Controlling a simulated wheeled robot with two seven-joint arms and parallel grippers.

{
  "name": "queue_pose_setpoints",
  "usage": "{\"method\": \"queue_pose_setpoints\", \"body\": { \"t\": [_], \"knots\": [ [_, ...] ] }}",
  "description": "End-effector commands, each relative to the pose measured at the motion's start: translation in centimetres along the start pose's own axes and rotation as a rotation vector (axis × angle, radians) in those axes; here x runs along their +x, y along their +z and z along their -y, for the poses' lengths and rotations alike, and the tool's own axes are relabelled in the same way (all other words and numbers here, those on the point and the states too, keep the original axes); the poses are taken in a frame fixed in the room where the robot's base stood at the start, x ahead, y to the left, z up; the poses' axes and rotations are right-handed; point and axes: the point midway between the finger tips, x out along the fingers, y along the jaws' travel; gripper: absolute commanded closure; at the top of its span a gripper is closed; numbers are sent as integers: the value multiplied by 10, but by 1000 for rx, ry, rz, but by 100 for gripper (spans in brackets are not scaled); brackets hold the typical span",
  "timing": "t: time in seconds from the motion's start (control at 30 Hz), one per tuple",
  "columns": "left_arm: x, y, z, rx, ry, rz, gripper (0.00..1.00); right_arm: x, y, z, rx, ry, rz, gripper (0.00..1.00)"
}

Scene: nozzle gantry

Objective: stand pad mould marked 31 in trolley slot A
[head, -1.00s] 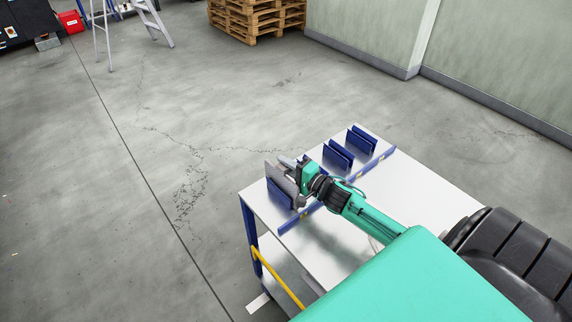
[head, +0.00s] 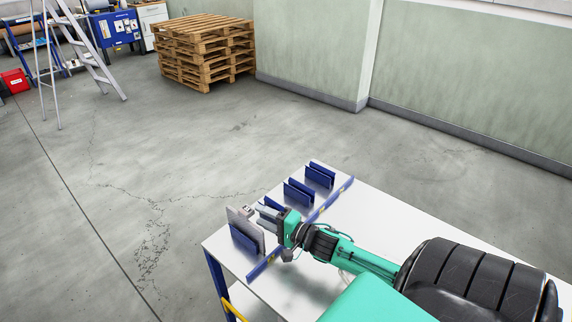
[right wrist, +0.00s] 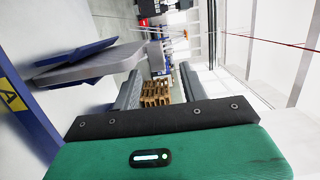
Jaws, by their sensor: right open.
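The grey pad mould (head: 240,217) stands on edge between the blue plates of the nearest slot (head: 243,239) on the trolley top. In the right wrist view the mould (right wrist: 95,66) shows as a grey slab between blue plates, beside a yellow label "A" (right wrist: 11,101). Its number cannot be read. My right gripper (head: 261,214) is open and empty, just right of the mould. In the wrist view its two grey fingers (right wrist: 160,88) stand apart with nothing between them, and the mould lies outside them. My left gripper is not in view.
The white-topped trolley (head: 375,213) carries further blue slots (head: 299,193) farther back, which look empty. A blue rail (head: 325,206) with yellow labels runs along the slots. A pallet stack (head: 205,55), a ladder (head: 95,60) and a wall stand beyond open floor.

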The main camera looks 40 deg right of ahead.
Motion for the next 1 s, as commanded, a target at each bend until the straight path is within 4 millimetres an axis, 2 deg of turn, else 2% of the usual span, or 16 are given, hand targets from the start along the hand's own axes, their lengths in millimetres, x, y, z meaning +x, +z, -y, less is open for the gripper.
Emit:
{"method": "queue_pose_setpoints", "body": {
  "t": [0.03,0.3,0.5,0.7,1.0],
  "knots": [
    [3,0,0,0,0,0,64,-9,0,-3,1,4,0,56],
    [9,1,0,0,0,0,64,-48,0,-2,0,2,1,56],
    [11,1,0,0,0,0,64,-68,0,0,0,0,1,56],
    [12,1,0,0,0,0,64,-75,0,0,-1,-1,0,56],
    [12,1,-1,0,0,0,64,-76,0,1,-1,-2,0,56]
  ]
}}
